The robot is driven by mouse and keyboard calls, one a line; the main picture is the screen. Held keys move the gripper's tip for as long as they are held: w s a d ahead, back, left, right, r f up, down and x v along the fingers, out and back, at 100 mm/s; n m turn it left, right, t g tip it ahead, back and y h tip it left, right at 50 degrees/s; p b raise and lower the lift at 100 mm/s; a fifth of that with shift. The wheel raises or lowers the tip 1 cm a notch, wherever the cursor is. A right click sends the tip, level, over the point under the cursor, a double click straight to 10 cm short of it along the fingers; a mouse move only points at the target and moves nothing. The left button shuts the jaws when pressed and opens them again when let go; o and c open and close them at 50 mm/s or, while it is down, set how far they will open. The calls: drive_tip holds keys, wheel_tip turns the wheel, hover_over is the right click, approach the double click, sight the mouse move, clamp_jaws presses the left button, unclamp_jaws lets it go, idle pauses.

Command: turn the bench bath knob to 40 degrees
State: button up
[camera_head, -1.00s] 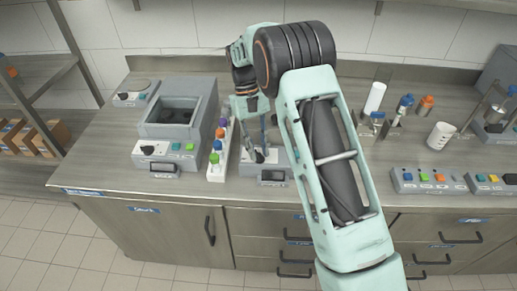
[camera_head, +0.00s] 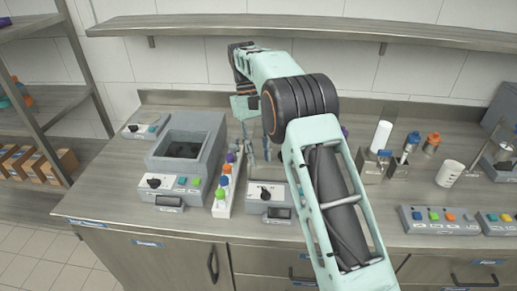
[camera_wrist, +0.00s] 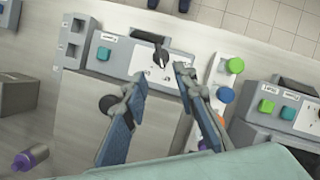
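A grey box with an open dark basin (camera_head: 211,137) stands left of my gripper; it looks like the bath. Its front panel has a black knob (camera_head: 154,183) and coloured buttons. Right of it, a low grey unit (camera_head: 287,195) has its own black knob (camera_head: 265,193) and a small display. I cannot read which label names the bench bath. My gripper (camera_head: 257,157) is open and empty above the low unit. In the wrist view, that unit's knob (camera_wrist: 161,57) lies just beyond the parted fingertips (camera_wrist: 160,74), apart from them. The knob angle is unreadable.
A white rack with coloured caps (camera_head: 222,208) stands between the basin box and the low unit. A small device (camera_head: 147,127) sits at back left. Button panels (camera_head: 440,219), a white cup (camera_head: 449,173) and bottles are at right. A shelf (camera_head: 290,27) hangs above.

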drive_tip(key=shift+v, duration=0.9)
